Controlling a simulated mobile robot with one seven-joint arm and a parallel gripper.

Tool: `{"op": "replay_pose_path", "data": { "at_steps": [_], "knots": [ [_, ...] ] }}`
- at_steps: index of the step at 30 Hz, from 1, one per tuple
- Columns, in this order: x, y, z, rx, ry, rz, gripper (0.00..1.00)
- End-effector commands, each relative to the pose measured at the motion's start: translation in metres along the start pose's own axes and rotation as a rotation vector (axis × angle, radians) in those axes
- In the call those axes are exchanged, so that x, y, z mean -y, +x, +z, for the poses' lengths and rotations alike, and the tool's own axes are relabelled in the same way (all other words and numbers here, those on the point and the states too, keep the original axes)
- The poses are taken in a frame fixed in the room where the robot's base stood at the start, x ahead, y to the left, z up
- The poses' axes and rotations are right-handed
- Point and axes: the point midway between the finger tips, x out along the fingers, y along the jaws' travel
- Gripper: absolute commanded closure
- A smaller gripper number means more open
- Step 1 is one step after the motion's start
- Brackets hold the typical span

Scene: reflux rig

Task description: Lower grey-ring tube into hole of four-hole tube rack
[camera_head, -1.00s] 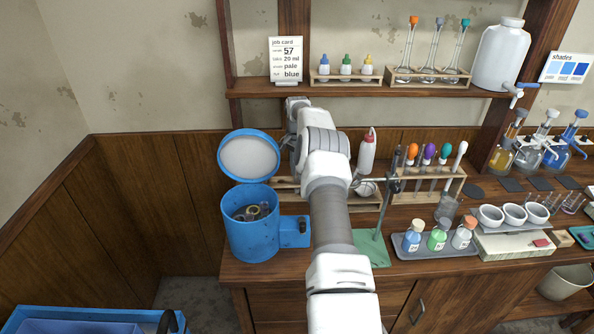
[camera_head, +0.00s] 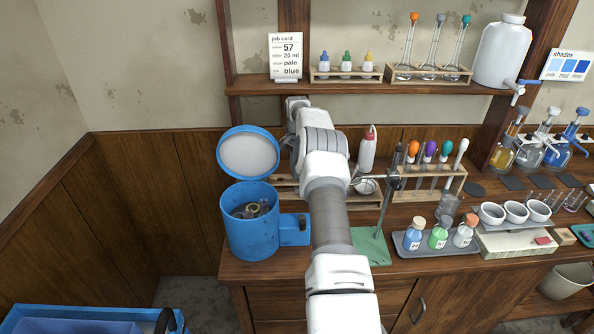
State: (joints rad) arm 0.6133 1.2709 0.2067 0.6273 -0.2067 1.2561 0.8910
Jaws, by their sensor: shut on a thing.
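My arm rises through the middle of the view and hides its own end. My gripper and whatever is in it cannot be seen. I cannot make out a grey-ring tube. A low wooden rack (camera_head: 285,192) stands on the bench behind my arm, mostly hidden, so its holes cannot be counted. To its right a taller wooden rack (camera_head: 457,186) holds several upright items with orange, purple, green and white tops. I cannot tell which one is the four-hole tube rack.
A blue centrifuge-like pot (camera_head: 249,232) with its lid (camera_head: 249,155) open stands left of my arm. A clamp stand (camera_head: 385,208) on a green base (camera_head: 371,247) is close on the right. The shelf (camera_head: 350,86) overhangs behind.

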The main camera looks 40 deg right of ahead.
Motion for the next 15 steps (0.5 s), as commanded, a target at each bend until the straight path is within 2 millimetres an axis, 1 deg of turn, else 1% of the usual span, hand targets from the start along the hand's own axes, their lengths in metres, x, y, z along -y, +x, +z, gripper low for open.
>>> {"op": "replay_pose_path", "data": {
  "at_steps": [5,6,11,12,15],
  "knots": [
    [0.0001,-0.0001,0.0,0.0,0.0,0.0,1.0],
    [0.0001,-0.0001,0.0,0.0,0.0,0.0,0.71],
    [0.0,-0.0002,0.0,0.0,0.0,0.0,0.42],
    [0.0,-0.0002,0.0,0.0,0.0,0.0,0.39],
    [0.0,-0.0001,0.0,0.0,0.0,0.0,0.39]
  ]
}}
